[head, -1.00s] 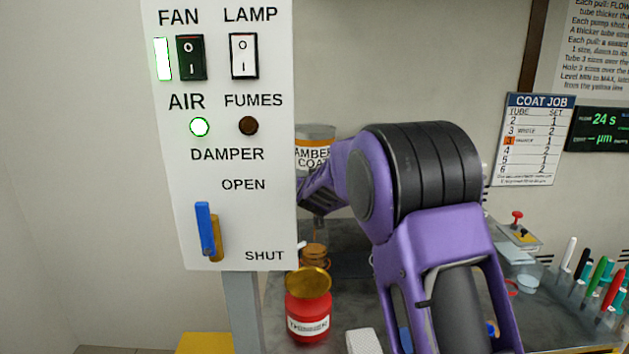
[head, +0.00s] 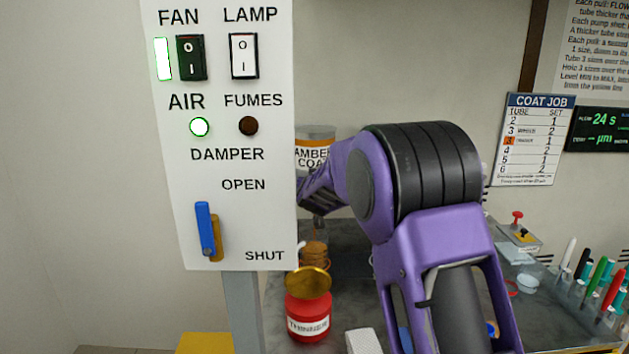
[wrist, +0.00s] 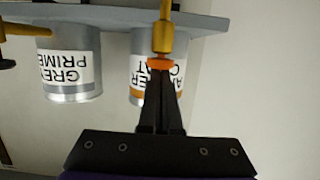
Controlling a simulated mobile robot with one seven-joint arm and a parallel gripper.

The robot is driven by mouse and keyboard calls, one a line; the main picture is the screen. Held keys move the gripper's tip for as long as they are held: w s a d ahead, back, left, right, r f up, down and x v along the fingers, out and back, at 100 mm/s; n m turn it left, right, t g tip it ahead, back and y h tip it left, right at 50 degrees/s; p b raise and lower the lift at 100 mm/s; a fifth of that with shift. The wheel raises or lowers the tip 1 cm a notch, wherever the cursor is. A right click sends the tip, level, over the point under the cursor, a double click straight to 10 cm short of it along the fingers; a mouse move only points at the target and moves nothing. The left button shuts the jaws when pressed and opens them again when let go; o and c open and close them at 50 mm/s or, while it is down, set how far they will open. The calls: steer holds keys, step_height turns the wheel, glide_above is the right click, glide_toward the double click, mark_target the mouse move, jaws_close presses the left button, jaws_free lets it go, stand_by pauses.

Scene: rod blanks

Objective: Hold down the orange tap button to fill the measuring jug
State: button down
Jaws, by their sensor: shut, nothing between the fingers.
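The orange tap button (wrist: 160,64) sits on a brass tap (wrist: 162,38) in the wrist view. My gripper (wrist: 160,76) is shut and empty, its fingertips against the button as far as I can tell. Behind it is the amber coat can (wrist: 143,97), whose label also shows in the head view (head: 312,153). In the head view a thin amber stream appears to run down into the measuring jug (head: 314,256), which holds amber liquid. My arm hides the gripper and the button there.
A white switch panel (head: 222,225) with a blue damper lever (head: 205,229) stands in front at left. A red thinner can (head: 309,318) with a gold top is near the jug. A grey primer can (wrist: 72,75) hangs beside the amber can. Pens stand at right.

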steer(key=shift+s+f, duration=0.1)
steer(key=v, duration=1.2)
